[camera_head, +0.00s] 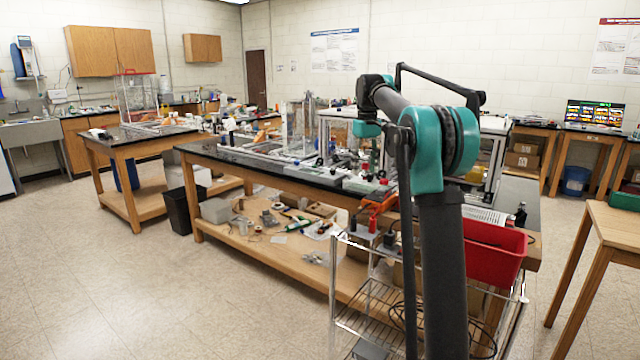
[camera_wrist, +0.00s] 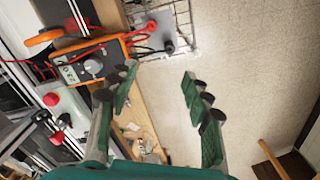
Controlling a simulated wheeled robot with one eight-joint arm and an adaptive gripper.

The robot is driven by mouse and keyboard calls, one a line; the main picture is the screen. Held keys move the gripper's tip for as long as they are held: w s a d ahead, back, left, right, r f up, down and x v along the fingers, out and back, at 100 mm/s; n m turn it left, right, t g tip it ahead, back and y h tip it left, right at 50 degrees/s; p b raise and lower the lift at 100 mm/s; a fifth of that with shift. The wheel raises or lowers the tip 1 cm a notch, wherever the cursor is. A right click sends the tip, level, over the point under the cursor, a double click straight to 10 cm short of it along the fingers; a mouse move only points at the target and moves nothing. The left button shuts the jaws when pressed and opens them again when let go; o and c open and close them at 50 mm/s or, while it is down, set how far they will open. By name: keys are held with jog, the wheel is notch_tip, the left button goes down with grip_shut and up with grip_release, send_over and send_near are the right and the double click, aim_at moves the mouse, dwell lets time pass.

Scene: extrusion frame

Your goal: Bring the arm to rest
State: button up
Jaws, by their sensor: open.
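My gripper (camera_wrist: 158,84) shows in the wrist view with its two green and grey fingers spread apart. Nothing is between the fingertips; behind them are the wooden bench edge and the pale floor. In the head view my teal and dark grey arm rises at the right of centre and bends over at the top toward the long black-topped bench (camera_head: 230,155). My gripper cannot be made out there.
An orange multimeter (camera_wrist: 88,66) with red leads lies left of the fingers in the wrist view. A red bin (camera_head: 495,250) sits on a wire cart (camera_head: 375,318) beside my arm. A wooden table (camera_head: 612,228) stands at right. The floor (camera_head: 150,290) at left is clear.

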jog(key=s+d+f+m+t, duration=0.1)
jog(key=s+f+m, duration=0.1)
jog(key=s+f, duration=0.8)
jog(key=s+d+f+m+t, duration=0.1)
jog(key=s+f, duration=1)
jog(key=s, duration=0.7)
jog(key=s+d+f+m+t, duration=0.1)
jog(key=s+f+m+t, duration=0.1)
jog(key=s+f, duration=0.8)
jog(key=s, duration=0.4)
jog(key=shift+d+f+m, duration=0.25)
jog(key=shift+d+m, duration=0.05)
jog(key=shift+d, duration=0.1)
